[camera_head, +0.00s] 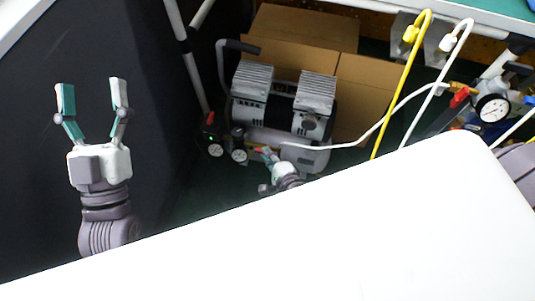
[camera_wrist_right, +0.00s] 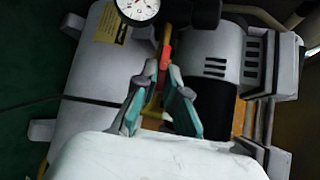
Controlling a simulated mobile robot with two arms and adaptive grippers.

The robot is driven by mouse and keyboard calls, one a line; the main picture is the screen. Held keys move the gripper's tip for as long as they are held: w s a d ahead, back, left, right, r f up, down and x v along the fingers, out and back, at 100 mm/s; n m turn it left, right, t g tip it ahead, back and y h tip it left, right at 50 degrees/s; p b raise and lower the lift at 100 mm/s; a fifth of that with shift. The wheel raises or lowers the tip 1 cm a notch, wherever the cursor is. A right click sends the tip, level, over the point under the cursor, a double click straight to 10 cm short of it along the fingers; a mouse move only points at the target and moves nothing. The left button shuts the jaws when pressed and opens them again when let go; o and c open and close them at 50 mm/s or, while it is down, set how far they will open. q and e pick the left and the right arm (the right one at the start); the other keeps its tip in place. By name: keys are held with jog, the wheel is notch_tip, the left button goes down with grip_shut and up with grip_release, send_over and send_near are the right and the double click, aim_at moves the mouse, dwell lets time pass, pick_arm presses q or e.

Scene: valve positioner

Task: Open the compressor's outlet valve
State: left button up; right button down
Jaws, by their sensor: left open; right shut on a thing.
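The compressor (camera_head: 266,132), with a silver tank and two finned grey heads, stands on the floor in the head view. My right gripper (camera_head: 264,153) is low at its front, partly hidden by a white surface. In the right wrist view my right gripper (camera_wrist_right: 158,82) is shut on the valve's red lever (camera_wrist_right: 166,50), which shows between and beyond the fingertips beside the tank (camera_wrist_right: 88,95). The valve body is mostly hidden behind the fingers. My left gripper (camera_head: 91,90) is open and empty, raised at the left, well apart from the compressor.
Cardboard boxes (camera_head: 365,85) stand behind the compressor. A white hose (camera_head: 345,146) runs from it to the right, near a yellow hose (camera_head: 391,98). A gauge (camera_head: 492,108) with a red handle (camera_head: 459,97) is at the right. A large white surface (camera_head: 330,240) fills the foreground.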

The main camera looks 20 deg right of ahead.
jog(key=c, duration=1.2)
grip_release()
jog(key=shift+c, duration=0.2)
jog(key=v, duration=1.2)
